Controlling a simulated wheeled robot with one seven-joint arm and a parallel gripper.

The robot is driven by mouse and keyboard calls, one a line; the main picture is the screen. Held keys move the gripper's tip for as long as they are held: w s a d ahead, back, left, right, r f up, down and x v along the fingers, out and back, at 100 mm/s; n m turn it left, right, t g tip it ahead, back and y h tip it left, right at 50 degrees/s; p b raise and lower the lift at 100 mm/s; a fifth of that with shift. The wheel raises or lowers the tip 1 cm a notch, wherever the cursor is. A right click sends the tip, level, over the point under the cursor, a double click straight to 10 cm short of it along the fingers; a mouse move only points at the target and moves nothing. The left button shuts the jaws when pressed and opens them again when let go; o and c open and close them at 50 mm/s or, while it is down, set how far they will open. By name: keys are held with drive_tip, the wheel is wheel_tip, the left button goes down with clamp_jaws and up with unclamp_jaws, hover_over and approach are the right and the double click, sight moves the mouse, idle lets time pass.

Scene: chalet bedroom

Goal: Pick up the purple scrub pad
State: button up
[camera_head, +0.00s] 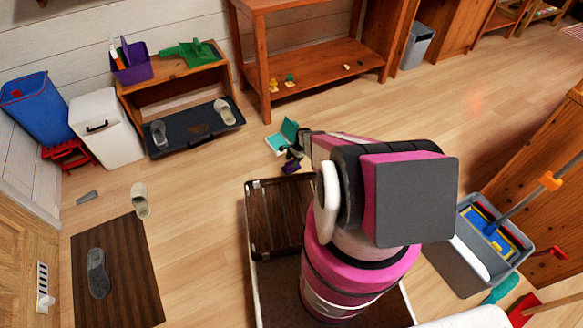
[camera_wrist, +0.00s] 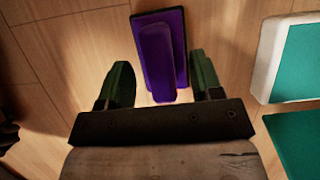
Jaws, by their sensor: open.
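The purple scrub pad (camera_wrist: 160,48) lies on the wooden floor in the wrist view, a flat dark-edged plate with a raised purple handle along its middle. My gripper (camera_wrist: 160,62) is open and empty, with one green finger on each side of the handle's near end. I cannot tell how high the fingers are above the floor. In the head view the pad (camera_head: 291,167) is a small purple patch beside my gripper (camera_head: 294,155), partly hidden by it.
An open teal-and-white case (camera_head: 284,136) lies close by; its white-rimmed part (camera_wrist: 300,60) is right of the pad in the wrist view. A brown-lined open container (camera_head: 280,215) stands near my arm. A wooden shelf (camera_head: 325,82) stands behind.

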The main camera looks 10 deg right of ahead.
drive_tip(key=shift+a+f, duration=0.25)
drive_tip(key=shift+f, duration=0.35)
drive_tip(key=shift+s, duration=0.1)
drive_tip(key=shift+c, duration=0.3)
drive_tip(key=c, duration=1)
drive_tip(key=shift+o, duration=0.2)
drive_tip(key=shift+r, duration=0.1)
